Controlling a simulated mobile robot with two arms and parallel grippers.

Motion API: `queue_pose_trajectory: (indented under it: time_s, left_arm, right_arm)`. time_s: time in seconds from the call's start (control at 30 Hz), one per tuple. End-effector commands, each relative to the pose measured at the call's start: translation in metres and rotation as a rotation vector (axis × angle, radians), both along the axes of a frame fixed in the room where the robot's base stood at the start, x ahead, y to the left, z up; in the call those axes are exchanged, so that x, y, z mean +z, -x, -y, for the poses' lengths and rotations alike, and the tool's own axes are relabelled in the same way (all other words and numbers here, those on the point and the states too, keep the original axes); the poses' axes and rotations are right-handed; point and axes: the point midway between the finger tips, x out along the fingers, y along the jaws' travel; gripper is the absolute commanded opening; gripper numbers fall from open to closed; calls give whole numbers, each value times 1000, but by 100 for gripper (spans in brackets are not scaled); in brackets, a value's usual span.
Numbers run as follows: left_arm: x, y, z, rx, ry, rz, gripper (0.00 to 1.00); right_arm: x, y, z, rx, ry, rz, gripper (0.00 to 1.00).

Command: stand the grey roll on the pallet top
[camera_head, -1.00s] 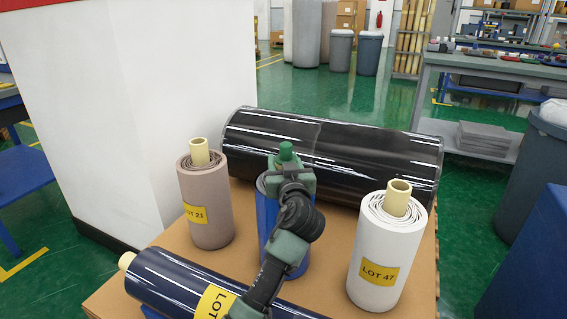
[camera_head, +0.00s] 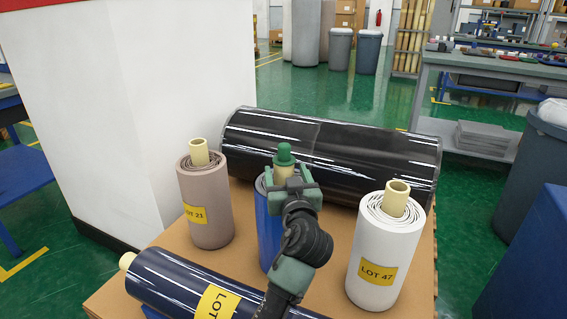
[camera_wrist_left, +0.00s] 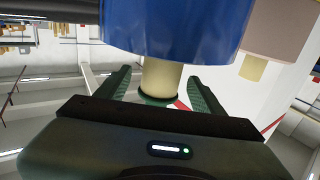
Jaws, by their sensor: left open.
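A grey-brown roll (camera_head: 204,207) with a yellow LOT label and pale core stands upright on the brown pallet top (camera_head: 333,268); it shows at the upper right of the left wrist view (camera_wrist_left: 288,32). A blue roll (camera_head: 268,225) stands upright beside it, partly hidden by my left arm. Its pale core carries a green plug (camera_head: 284,153). My left gripper (camera_head: 288,185) is open at this core. In the left wrist view, its fingers lie either side of the blue roll's core (camera_wrist_left: 161,78), with gaps visible. My right gripper is not in view.
A white LOT 47 roll (camera_head: 385,250) stands at the right. A large black roll (camera_head: 335,155) lies along the back, and a dark blue roll (camera_head: 180,280) lies at the front left. A white pillar (camera_head: 130,110) rises beyond the left edge. Bare pallet shows between the standing rolls.

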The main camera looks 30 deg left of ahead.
Motion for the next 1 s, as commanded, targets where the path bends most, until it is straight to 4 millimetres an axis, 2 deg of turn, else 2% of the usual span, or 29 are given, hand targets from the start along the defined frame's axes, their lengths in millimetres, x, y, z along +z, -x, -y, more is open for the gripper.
queue_pose_trajectory:
  time_s: [0.13,0.33,1.0]
  left_arm:
    - [0,26,19,-1,4,-2,68]
    - [0,45,33,0,1,-2,68]
    - [0,50,36,1,0,0,68]
  right_arm:
    - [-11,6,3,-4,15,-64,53]
    - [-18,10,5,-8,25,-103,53]
    - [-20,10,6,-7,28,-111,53]
